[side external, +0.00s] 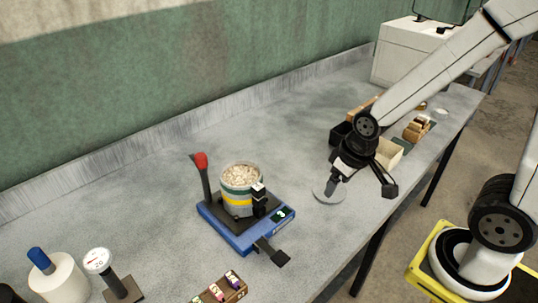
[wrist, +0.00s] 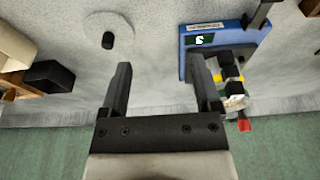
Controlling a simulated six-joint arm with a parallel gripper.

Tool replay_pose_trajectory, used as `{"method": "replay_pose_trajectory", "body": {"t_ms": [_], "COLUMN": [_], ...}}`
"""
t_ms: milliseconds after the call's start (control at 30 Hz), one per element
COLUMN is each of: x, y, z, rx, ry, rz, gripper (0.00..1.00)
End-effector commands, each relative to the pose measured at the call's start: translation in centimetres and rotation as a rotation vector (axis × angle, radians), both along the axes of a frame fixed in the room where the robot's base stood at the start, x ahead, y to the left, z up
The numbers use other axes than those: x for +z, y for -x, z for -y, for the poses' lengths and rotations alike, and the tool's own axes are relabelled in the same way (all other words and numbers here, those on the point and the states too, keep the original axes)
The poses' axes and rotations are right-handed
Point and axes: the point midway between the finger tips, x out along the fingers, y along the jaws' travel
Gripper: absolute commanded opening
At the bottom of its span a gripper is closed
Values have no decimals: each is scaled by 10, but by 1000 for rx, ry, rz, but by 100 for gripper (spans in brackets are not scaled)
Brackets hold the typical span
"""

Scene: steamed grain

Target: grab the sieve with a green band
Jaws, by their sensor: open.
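A round stack of banded sieves (side external: 240,199) stands on a blue base (side external: 222,228), heaped with pale grain (side external: 241,176) at the top. A yellow band shows around it, with greenish bands above and below; which sieve each belongs to is hard to tell. A black clamp-like part covers some of its front. The blue base also shows in the wrist view (wrist: 222,38), right of my gripper, with the stack partly hidden behind a finger. My gripper (side external: 361,186) is open and empty, to the right of the stack and apart from it; its fingers (wrist: 159,64) are spread wide.
A clear round lid (side external: 327,192) with a black knob (wrist: 107,41) lies near my gripper. A red-topped post (side external: 201,162) rises behind the base. Boxes (side external: 388,153) stand to the right. A white pot (side external: 60,278) and gauge (side external: 98,261) stand front left.

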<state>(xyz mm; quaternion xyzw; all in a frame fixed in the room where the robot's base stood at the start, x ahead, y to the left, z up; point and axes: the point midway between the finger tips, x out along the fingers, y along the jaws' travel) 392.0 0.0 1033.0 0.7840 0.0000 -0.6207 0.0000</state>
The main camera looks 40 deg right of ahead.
Motion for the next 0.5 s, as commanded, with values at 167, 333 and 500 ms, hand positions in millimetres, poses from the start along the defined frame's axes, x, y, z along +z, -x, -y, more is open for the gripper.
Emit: {"method": "replay_pose_trajectory", "body": {"t_ms": [167, 333, 500], "x": [0, -5, -12], "y": [-1, -3, -9], "z": [0, 0, -3], "rx": [-15, -117, -339], "ry": [-7, -50, -160], "rz": [-9, -71, -212], "gripper": [81, 81, 81]}}
